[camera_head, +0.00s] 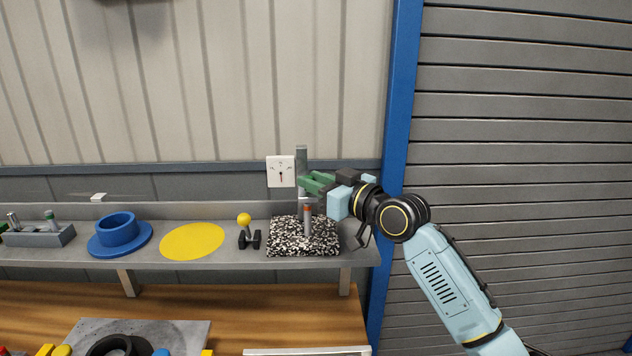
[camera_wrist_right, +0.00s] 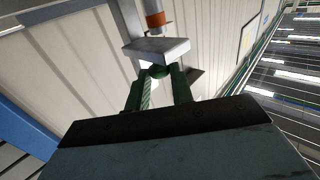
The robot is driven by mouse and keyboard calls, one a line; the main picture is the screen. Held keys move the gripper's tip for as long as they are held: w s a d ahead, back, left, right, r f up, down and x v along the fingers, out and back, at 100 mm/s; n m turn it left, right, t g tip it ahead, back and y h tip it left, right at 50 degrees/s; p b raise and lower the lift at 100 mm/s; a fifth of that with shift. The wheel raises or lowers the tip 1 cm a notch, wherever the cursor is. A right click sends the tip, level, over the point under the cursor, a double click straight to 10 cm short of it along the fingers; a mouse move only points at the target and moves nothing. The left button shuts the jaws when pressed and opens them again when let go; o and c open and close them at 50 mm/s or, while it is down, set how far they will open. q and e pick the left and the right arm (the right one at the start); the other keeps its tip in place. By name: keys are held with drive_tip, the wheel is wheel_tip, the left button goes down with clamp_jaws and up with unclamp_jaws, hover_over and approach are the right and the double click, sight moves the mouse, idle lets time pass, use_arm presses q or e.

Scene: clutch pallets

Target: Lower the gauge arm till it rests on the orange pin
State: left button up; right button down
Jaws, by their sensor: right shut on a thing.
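The fingers largely hide the arm in the head view. I cannot tell whether arm and pin touch. My left gripper is out of view.
On the grey shelf (camera_head: 310,258), left of the base, are a small lever with a yellow ball (camera_head: 245,220), a yellow disc (camera_head: 192,241), a blue flanged ring (camera_head: 118,228) and a grey block (camera_head: 40,236). A blue post (camera_head: 398,100) rises behind my right arm.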

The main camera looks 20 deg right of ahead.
drive_tip(key=shift+f+b, duration=0.4)
drive_tip(key=shift+f, duration=0.25)
drive_tip(key=c, duration=1.2)
unclamp_jaws()
drive_tip(key=shift+c, duration=0.2)
drive_tip(key=shift+r, duration=0.1)
drive_tip(key=shift+s+d, duration=0.1)
drive_tip(key=b+v, duration=0.3)
drive_tip(key=v, duration=1)
drive_tip(key=shift+s, duration=0.1)
